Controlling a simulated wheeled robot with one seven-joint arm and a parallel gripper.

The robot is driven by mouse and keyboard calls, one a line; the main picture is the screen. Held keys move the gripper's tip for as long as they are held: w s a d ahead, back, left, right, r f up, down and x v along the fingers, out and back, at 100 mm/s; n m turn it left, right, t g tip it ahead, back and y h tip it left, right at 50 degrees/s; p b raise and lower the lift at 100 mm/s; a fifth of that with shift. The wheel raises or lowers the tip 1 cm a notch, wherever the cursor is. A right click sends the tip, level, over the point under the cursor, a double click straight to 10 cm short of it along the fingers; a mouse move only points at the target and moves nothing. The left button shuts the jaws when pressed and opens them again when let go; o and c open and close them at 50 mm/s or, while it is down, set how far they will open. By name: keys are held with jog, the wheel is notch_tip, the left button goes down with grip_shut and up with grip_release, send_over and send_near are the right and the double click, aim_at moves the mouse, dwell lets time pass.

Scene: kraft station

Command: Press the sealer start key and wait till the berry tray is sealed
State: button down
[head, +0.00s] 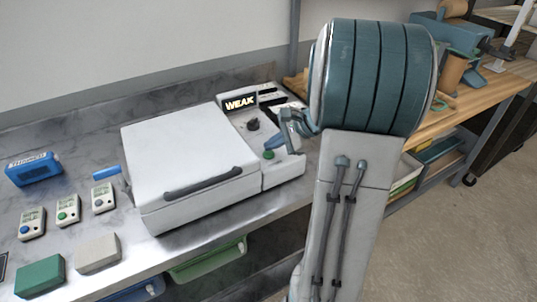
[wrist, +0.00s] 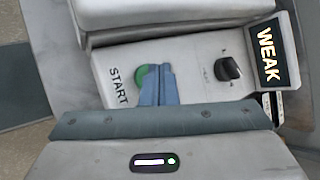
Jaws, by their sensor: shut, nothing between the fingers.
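The white sealer (head: 185,160) stands on the counter with its lid down. Its display (head: 240,103) is lit and reads WEAK; it also shows in the wrist view (wrist: 268,54). The green start key (head: 268,154) is on the right-hand panel, beside the word START in the wrist view (wrist: 141,76). My gripper (head: 272,145) is shut and empty, its blue fingertips (wrist: 165,70) at the key and partly covering it in the wrist view. I cannot tell whether they touch or press it. No berry tray is visible; the closed lid hides the inside.
A black knob (wrist: 227,69) sits between the key and the display. Left of the sealer are a blue box (head: 33,170), several small devices (head: 68,210), and green (head: 40,277) and grey (head: 98,254) blocks. A wooden bench (head: 450,115) stands to the right.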

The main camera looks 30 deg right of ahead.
aim_at(273, 154)
jog(key=shift+f+b, duration=0.4)
jog(key=shift+f, duration=0.15)
dwell(0.6)
dwell(0.4)
jog(key=shift+r+p, duration=0.6)
jog(key=shift+r, duration=0.3)
jog(key=shift+r, duration=0.1)
notch_tip(273, 154, up, 5)
jog(key=p, duration=0.4)
dwell(0.5)
